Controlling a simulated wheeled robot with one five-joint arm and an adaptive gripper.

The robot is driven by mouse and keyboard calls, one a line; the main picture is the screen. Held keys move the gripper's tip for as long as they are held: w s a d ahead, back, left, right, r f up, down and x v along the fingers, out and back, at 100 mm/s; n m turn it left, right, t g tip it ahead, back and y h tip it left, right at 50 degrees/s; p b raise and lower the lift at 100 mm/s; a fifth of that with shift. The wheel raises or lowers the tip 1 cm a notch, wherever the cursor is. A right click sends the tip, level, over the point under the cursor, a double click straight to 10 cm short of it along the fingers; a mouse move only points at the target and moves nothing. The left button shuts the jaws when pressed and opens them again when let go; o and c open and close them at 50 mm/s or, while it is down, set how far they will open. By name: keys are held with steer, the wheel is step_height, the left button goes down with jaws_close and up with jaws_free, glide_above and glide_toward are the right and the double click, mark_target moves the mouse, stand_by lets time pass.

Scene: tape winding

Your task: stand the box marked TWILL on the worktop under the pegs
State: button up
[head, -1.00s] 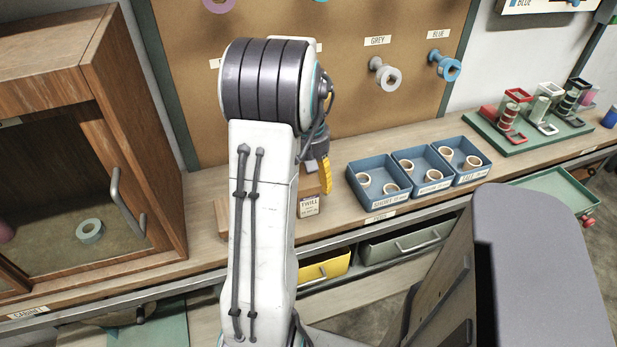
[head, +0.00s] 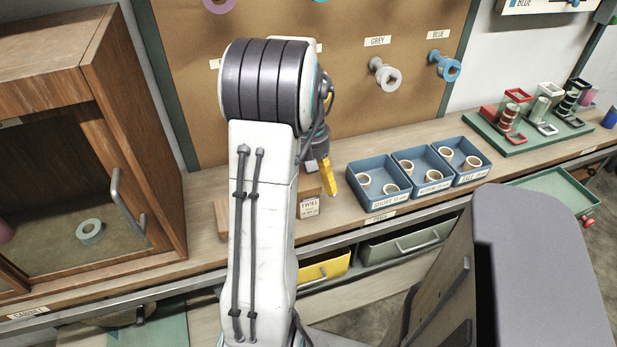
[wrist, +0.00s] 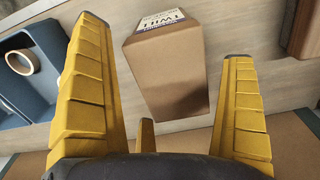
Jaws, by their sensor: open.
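The tan cardboard box marked TWILL (head: 309,206) stands on the worktop (head: 343,221) below the pegboard, its white label facing front. My arm hides part of it in the head view. My gripper (head: 329,178) is at the box's upper right there, with one yellow finger showing. In the wrist view, the box (wrist: 170,75) lies between my two open fingers (wrist: 166,38), with a gap on each side. Its label is at the top edge of that view. A grey peg (head: 385,76) and a blue peg (head: 446,66) are on the board; my arm hides other pegs' places.
Blue trays (head: 378,203) holding tape rolls stand right of the box. A wooden cabinet (head: 140,130) with a handle stands at the left. A green rack (head: 530,140) is farther right. A yellow drawer (head: 325,270) is below the worktop edge.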

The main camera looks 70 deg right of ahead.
step_height(320, 180, up, 12)
steer(key=p, duration=0.1)
steer(key=shift+p, duration=0.4)
stand_by(0.6)
